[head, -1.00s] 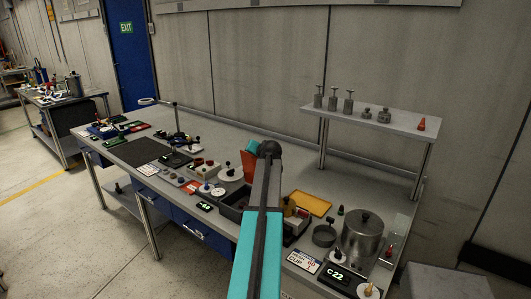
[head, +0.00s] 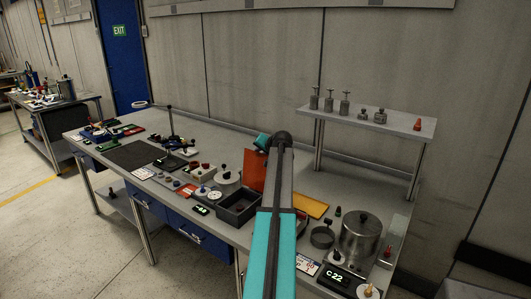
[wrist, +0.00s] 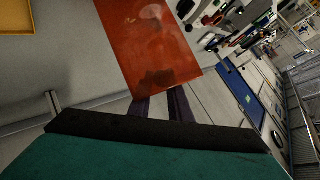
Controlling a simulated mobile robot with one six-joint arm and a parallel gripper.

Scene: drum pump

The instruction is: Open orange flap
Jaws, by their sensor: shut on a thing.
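The orange flap (head: 255,172) stands steeply up behind the dark open-topped box (head: 238,208) in the head view, partly hidden by my arm. In the wrist view the flap (wrist: 155,40) is a translucent orange sheet reaching up from the picture's middle. My gripper (wrist: 160,85) is shut on the flap's near edge; its dark fingertips show through the sheet. In the head view my gripper's fingers are hidden behind my arm and the flap. The box's inside is partly visible and looks dark.
A yellow tray (head: 310,205) lies right of my arm, with a metal pot (head: 360,236) farther right. A raised shelf (head: 385,126) carries weights and a red cone. White-based parts (head: 208,195) and a dark mat (head: 134,155) lie to the left.

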